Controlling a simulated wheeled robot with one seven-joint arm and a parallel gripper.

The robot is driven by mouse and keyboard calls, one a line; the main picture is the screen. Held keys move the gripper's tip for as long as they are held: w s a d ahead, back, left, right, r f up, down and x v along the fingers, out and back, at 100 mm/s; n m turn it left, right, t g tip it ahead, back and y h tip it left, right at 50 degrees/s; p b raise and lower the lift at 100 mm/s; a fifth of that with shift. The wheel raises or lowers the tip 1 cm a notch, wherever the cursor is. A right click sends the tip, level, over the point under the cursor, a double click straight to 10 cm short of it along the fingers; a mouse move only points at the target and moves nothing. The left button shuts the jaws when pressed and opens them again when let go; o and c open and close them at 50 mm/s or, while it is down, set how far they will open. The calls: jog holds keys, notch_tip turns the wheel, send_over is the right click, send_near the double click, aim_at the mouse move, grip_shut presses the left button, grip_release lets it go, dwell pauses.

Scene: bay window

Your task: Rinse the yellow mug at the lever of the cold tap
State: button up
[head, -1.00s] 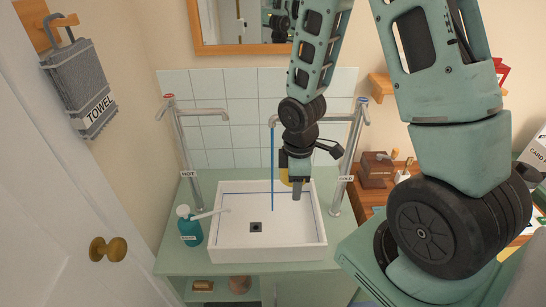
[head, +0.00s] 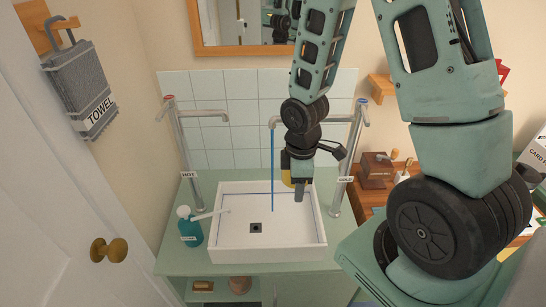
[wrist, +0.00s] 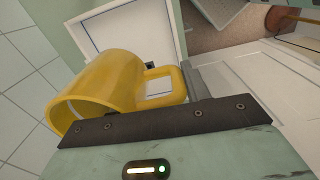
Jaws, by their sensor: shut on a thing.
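The cold tap (head: 350,160) stands at the right of the sink, with a COLD label and a small lever (head: 367,120) near its top. A blue stream of water (head: 272,165) falls from its spout into the white sink (head: 240,243). My gripper (head: 301,192) is over the sink's right part, just right of the stream. It is shut on the yellow mug (wrist: 95,92), by the handle (wrist: 178,85) as the wrist view shows. In the head view only a sliver of the mug (head: 287,178) shows; my gripper hides the rest. I cannot tell whether water touches it.
The hot tap (head: 184,150) stands at the left with no water visible. A teal soap bottle (head: 190,228) stands left of the sink. A mirror (head: 245,25) hangs above the tiles. A wooden box (head: 377,168) is right of the cold tap. A grey towel (head: 80,90) hangs at the left.

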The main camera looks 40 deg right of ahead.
jog(key=shift+s+r+p, duration=0.5)
jog(key=shift+r+p, duration=0.15)
jog(key=shift+p, duration=0.8)
jog(key=p, duration=0.4)
jog(key=shift+s+a+r, duration=0.1)
jog(key=shift+r, duration=0.1)
jog(key=p, duration=0.4)
jog(key=shift+s+r, duration=0.25)
jog(key=shift+s, duration=0.1)
jog(key=shift+s+r+p, duration=0.3)
jog(key=shift+s+p, duration=0.3)
jog(key=shift+s+r+p, duration=0.3)
jog(key=shift+s+p, duration=0.25)
jog(key=shift+p, duration=0.05)
jog(key=shift+s, duration=0.1)
